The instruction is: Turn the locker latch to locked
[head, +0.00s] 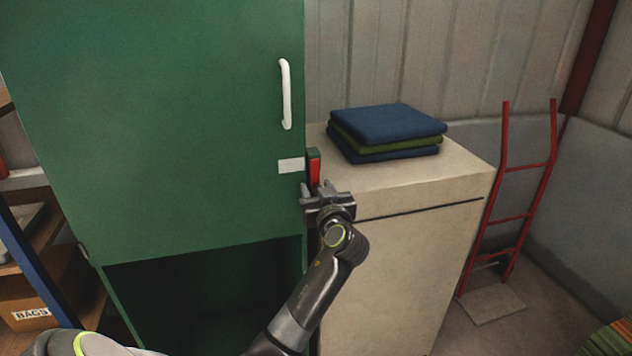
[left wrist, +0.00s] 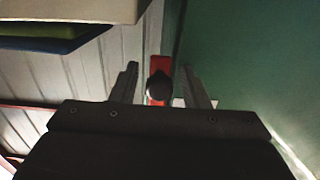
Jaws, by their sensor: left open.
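The green locker (head: 170,130) fills the left of the head view, with a white vertical handle (head: 286,94) on its door. The red latch (head: 314,170) is at the door's right edge, beside a small white plate (head: 291,166). It stands upright in the head view. My left gripper (head: 322,187) is open just below and in front of the latch. In the left wrist view the red latch (left wrist: 160,64) and a dark round knob (left wrist: 159,86) show between the open fingers (left wrist: 163,82). I cannot tell whether the fingers touch it. My right gripper is not in view.
A cream cabinet (head: 410,260) stands right of the locker, with folded blue and green cloths (head: 388,130) on top. A red hand truck (head: 512,217) leans at the wall. Shelves with a box marked BAGS (head: 28,310) are at the left.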

